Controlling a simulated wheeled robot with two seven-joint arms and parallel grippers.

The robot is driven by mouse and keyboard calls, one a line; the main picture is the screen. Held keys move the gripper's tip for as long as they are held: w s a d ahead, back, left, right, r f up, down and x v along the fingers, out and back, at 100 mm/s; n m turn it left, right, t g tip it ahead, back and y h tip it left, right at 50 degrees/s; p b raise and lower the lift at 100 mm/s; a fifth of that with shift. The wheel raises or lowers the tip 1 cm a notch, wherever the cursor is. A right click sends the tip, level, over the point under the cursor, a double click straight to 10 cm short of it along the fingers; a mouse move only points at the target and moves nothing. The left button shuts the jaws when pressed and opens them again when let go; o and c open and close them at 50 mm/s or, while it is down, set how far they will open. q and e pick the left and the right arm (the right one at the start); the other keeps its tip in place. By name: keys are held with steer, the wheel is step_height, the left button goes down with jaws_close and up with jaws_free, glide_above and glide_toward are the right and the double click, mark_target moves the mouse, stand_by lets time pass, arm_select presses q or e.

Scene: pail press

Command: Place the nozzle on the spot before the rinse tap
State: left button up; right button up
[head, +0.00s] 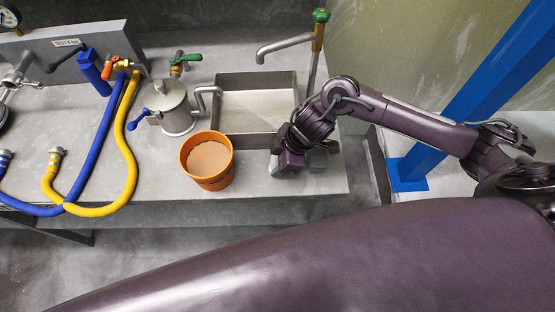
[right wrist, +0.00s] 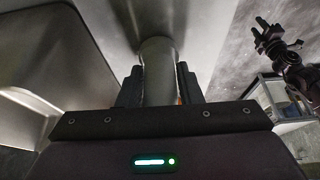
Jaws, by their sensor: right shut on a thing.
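My right gripper (head: 288,165) is low by the front right corner of the sink. In the right wrist view its two fingers (right wrist: 158,88) are closed on a plain grey cylinder (right wrist: 157,65), which I take to be the nozzle. In the head view the nozzle is hidden by the gripper. The rinse tap (head: 287,47), with a grey spout and a green-topped brass post, stands at the back right of the sink. I cannot make out a marked spot. A dark jointed arm end (right wrist: 275,40) in the right wrist view looks like my left gripper; its jaws are unclear.
The steel sink (head: 256,82) is behind my right gripper. An orange pail (head: 207,178) stands to the left at the bench's front. A grey lidded pot (head: 175,115), a yellow hose (head: 128,150) and a blue hose (head: 95,150) lie further left. A blue post (head: 480,100) rises at right.

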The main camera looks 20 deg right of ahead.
steer(key=shift+f, duration=0.1)
steer(key=o, duration=1)
steer(key=shift+c, duration=0.2)
steer(key=shift+r, duration=0.3)
steer(key=b+v, duration=0.1)
steer(key=v, duration=1)
steer(key=shift+d+r, duration=0.2)
steer(key=shift+r, duration=0.15)
steer(key=shift+s+f, duration=0.1)
